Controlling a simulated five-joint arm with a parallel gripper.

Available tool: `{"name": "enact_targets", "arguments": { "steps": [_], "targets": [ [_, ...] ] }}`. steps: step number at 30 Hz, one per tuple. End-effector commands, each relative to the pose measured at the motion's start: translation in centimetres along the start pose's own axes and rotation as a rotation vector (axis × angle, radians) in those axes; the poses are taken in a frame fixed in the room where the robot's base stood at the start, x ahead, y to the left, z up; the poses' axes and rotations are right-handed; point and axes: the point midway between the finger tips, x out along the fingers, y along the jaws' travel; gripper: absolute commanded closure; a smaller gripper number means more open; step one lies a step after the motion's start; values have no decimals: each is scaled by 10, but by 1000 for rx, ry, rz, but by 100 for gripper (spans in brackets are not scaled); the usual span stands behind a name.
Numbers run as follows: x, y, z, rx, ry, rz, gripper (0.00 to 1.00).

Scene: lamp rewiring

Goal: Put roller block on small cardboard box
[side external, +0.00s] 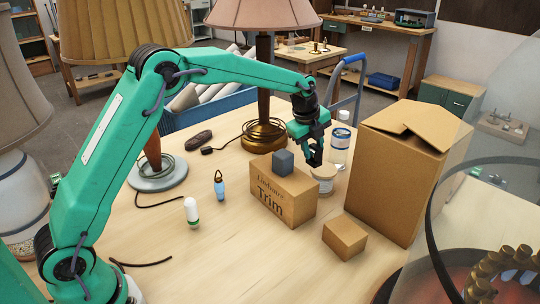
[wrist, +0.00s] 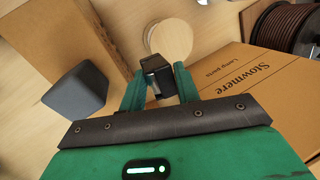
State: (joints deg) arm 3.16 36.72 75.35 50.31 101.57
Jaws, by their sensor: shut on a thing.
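My gripper (side external: 312,146) is shut on a small black block, which I take as the roller block (wrist: 157,73). In the wrist view it sits between the two green fingers (wrist: 156,88). The small cardboard box (side external: 345,238) stands closed on the table, in front of and below my gripper, with a bare top. I cannot make it out in the wrist view.
A blue-grey cube (side external: 283,162) sits on the "Trim" box (side external: 284,197). The tall box (side external: 402,172) rises at right. Lamps stand behind. The front-left table is mostly clear.

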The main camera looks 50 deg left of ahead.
Motion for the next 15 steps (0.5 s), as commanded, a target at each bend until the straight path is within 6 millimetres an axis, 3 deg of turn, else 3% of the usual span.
{"name": "enact_targets", "arguments": {
  "steps": [8,15],
  "targets": [
    [-30,7,-102,152,51,-2,97],
    [-58,31,-187,288,96,-1,97]
  ]
}}
